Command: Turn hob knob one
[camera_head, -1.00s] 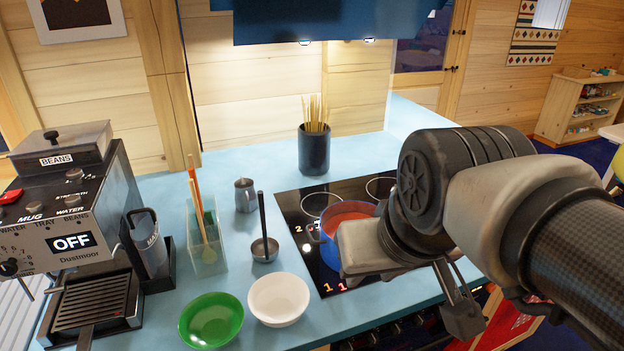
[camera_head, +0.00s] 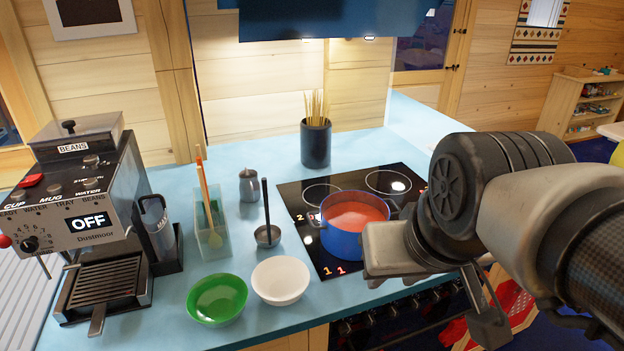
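A row of dark knobs (camera_head: 400,311) runs along the front below the counter edge. They are small and dim, and I cannot tell which is knob one or how it is turned. My gripper (camera_head: 487,325) hangs at the front right of the hob, its lower end near the right part of the knob row. I cannot tell whether it touches a knob. Its fingers are largely hidden by my arm, so its opening does not show.
A blue pot (camera_head: 343,242) of red soup stands on the hob, close left of my gripper. A white bowl (camera_head: 280,281), green bowl (camera_head: 217,299), ladle (camera_head: 267,235) and coffee machine (camera_head: 113,210) are left. A red patterned cloth or rug (camera_head: 515,303) lies beyond the gripper.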

